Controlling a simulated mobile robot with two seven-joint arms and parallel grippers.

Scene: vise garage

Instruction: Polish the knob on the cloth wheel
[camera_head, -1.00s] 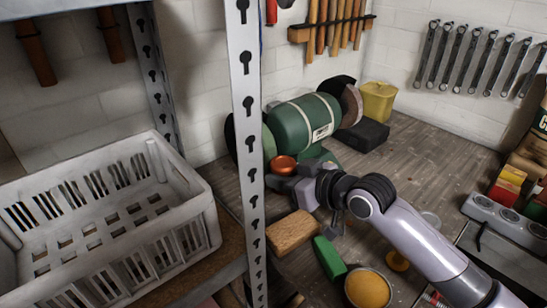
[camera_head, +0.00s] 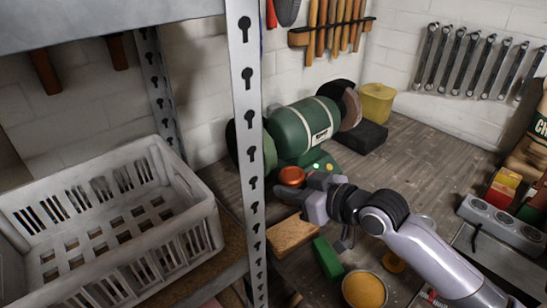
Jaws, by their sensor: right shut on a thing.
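The green bench grinder (camera_head: 302,128) stands against the back wall. Its right wheel (camera_head: 350,106) is brownish and grey. Its left wheel (camera_head: 232,140) is mostly hidden behind the shelf post, so I cannot tell its surface. A round orange-copper knob (camera_head: 291,175) is at the tip of my right gripper (camera_head: 305,184), which is shut on it. The knob is in front of the grinder's left end, right of the post; I cannot tell whether it touches a wheel. Small bright green spots show on the grinder's base (camera_head: 322,160). My left gripper is not in view.
A metal shelf post (camera_head: 249,130) stands close left of the knob. A white crate (camera_head: 120,190) fills the shelf. A wooden block (camera_head: 291,236), green block (camera_head: 327,258) and yellow-filled tin (camera_head: 364,289) lie below my right arm. A yellow container (camera_head: 376,102) stands behind right.

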